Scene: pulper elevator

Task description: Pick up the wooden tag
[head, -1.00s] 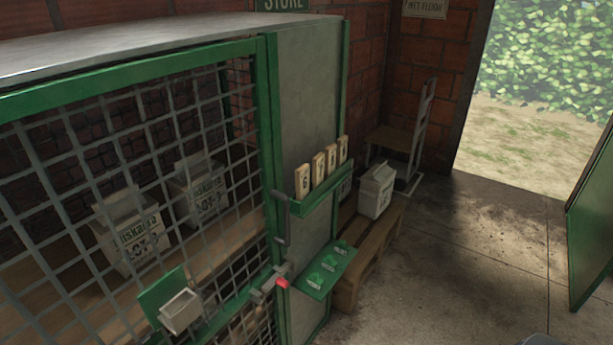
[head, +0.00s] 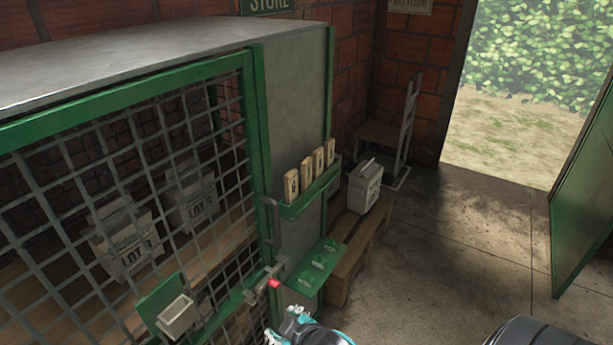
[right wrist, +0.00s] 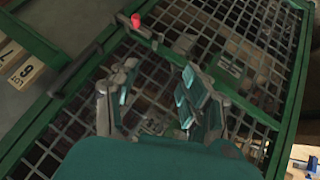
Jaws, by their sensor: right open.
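Several pale wooden tags (head: 306,172) stand upright in a row in a green rack (head: 310,192) on the side panel of the cage. The nearest one (head: 291,186) carries a dark mark. In the right wrist view, wooden tags (right wrist: 22,67) show at the left edge, partly cut off. My right gripper (right wrist: 157,78) is open and empty in front of the mesh door, to the right of the tags in that view. In the head view my right gripper (head: 298,322) shows at the bottom edge, below the rack. My left gripper is not in view.
A latch with a red tip (head: 274,283) sticks out at the mesh door (head: 60,220). A green shelf (head: 317,265) juts out below the rack. A wooden bench (head: 362,245) with a white container (head: 365,187) stands behind.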

